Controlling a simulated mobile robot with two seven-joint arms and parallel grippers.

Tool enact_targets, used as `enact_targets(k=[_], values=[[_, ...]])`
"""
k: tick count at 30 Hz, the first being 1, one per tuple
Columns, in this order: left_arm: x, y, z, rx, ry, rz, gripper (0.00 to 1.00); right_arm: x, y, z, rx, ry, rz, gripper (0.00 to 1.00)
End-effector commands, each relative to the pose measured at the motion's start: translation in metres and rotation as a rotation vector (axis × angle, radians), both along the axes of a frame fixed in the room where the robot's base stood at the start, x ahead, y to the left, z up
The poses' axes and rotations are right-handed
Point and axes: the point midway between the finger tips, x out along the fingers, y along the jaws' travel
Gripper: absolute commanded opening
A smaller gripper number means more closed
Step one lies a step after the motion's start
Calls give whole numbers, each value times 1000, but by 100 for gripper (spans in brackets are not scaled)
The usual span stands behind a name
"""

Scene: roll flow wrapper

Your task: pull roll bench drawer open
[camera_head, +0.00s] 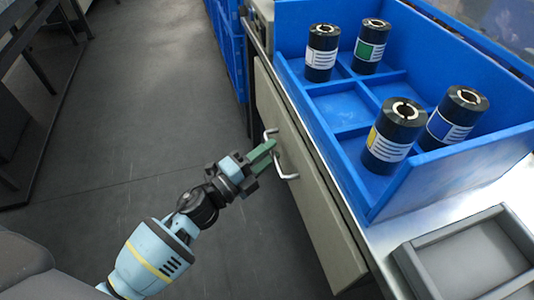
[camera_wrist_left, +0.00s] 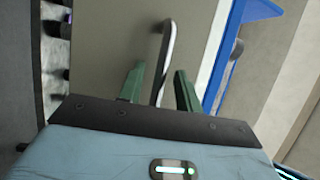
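The roll bench drawer has a beige-grey front (camera_head: 318,205) below the bench top; I cannot tell whether it stands slightly out. Its curved metal handle (camera_head: 289,176) sticks out from the front. My left gripper (camera_head: 265,153) reaches the handle from the left, its green fingers pointing at the drawer front. In the left wrist view the handle (camera_wrist_left: 167,50) runs between the two fingers of the left gripper (camera_wrist_left: 160,88). The fingers are apart, with a gap visible beside the handle, so the gripper is open around it. My right gripper is out of view.
On the bench top (camera_head: 455,202) stands a blue divided bin (camera_head: 345,108) with several dark labelled rolls (camera_head: 397,130). A grey tray (camera_head: 470,262) lies at the lower right. Blue crates (camera_head: 229,50) stand beyond the drawer. The floor (camera_head: 130,120) left of the drawer is clear.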

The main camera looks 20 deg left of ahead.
Motion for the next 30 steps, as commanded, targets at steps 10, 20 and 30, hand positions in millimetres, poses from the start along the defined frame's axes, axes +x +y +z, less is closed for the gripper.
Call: enact_targets(k=[10,20,30], values=[[0,0,0,0,0,0,15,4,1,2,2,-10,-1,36],[0,0,0,1,1,0,0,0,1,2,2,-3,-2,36],[-11,16,0,1,2,1,0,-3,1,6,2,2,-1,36]])
